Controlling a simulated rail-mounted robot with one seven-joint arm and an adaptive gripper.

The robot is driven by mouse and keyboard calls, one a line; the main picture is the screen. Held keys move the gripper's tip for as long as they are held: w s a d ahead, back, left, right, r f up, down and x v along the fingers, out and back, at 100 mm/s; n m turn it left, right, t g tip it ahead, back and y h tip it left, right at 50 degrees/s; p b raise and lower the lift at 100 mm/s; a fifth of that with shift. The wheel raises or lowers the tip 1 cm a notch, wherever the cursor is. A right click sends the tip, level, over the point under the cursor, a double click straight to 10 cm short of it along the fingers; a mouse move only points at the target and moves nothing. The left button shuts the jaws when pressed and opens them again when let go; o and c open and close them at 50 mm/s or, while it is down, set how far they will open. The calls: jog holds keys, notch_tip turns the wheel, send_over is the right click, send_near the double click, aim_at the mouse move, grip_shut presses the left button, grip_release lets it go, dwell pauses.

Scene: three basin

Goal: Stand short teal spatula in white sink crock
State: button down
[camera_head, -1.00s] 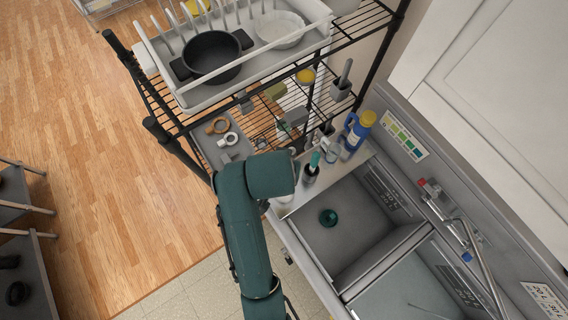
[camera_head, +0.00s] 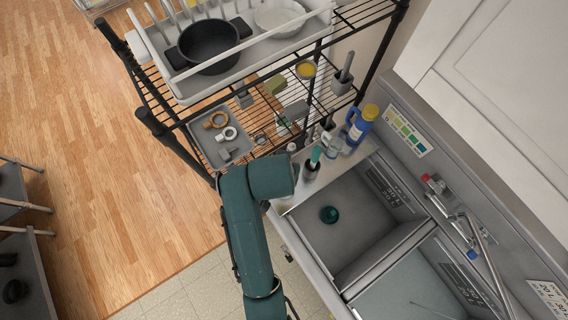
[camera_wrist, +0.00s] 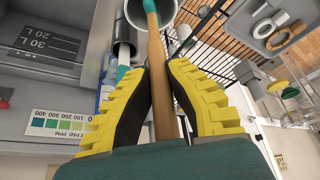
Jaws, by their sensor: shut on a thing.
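In the wrist view my gripper (camera_wrist: 158,90), with yellow ridged fingers, is shut on the brown handle of the spatula (camera_wrist: 157,60). The spatula's teal part (camera_wrist: 150,5) is at the top edge, over the mouth of a white round crock (camera_wrist: 178,10). I cannot tell whether the teal part is inside the crock or only in front of it; its end is cut off by the frame. In the head view my arm hides the gripper and the held spatula.
A dark holder (camera_head: 311,171) with a teal-topped tool stands on the sink ledge, near a blue bottle (camera_head: 357,128) with a yellow cap. A wire rack (camera_head: 270,75) stands behind.

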jog(key=shift+f+b, duration=1)
jog(key=shift+f, duration=1.25)
jog(key=c, duration=1.1)
grip_release()
jog(key=shift+c, duration=0.2)
jog(key=shift+r, duration=0.1)
jog(key=p+v, duration=0.3)
